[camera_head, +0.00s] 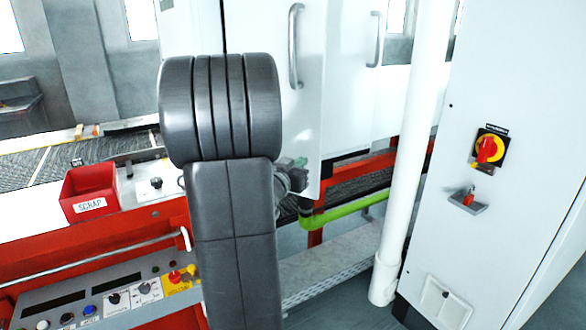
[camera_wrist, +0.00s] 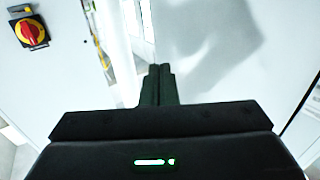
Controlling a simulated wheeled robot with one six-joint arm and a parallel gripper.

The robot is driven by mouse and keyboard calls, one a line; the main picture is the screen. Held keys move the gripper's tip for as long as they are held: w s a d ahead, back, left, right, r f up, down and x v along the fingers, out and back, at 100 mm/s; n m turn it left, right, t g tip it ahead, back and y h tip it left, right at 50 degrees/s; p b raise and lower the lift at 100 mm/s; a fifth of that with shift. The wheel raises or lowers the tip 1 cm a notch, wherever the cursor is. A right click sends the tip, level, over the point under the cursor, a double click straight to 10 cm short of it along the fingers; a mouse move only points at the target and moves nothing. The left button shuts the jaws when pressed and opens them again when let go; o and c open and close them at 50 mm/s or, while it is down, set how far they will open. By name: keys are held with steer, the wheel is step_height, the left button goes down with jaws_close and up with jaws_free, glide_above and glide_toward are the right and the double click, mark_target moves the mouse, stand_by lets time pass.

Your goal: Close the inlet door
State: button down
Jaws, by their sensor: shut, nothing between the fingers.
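A white door with a vertical bar handle (camera_head: 296,48) stands behind my arm; I take this door (camera_head: 262,30) to be the inlet door. Its lower edge hangs lower in the picture than the panel to its right, so it looks swung out somewhat. My arm hides much of its left part. My gripper (camera_wrist: 158,70) is shut and empty in the wrist view, pointing at a pale surface (camera_wrist: 215,50) with a soft shadow on it. Whether the fingertips touch it I cannot tell. In the head view only part of my wrist shows beside the arm, near the door's lower part.
A second white panel (camera_head: 345,70) with a handle is to the right. A white pipe (camera_head: 412,150) and a cabinet with a red-yellow switch (camera_head: 487,148) stand further right. A red scrap bin (camera_head: 90,190) and control panel (camera_head: 110,297) are at left. A green bar (camera_head: 345,211) runs low.

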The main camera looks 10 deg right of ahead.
mark_target(317, 149)
steer(key=p+x, duration=0.1)
steer(key=x, duration=0.6)
steer(key=shift+w+d, duration=0.25)
steer(key=shift+w, duration=0.1)
steer(key=shift+d, duration=0.1)
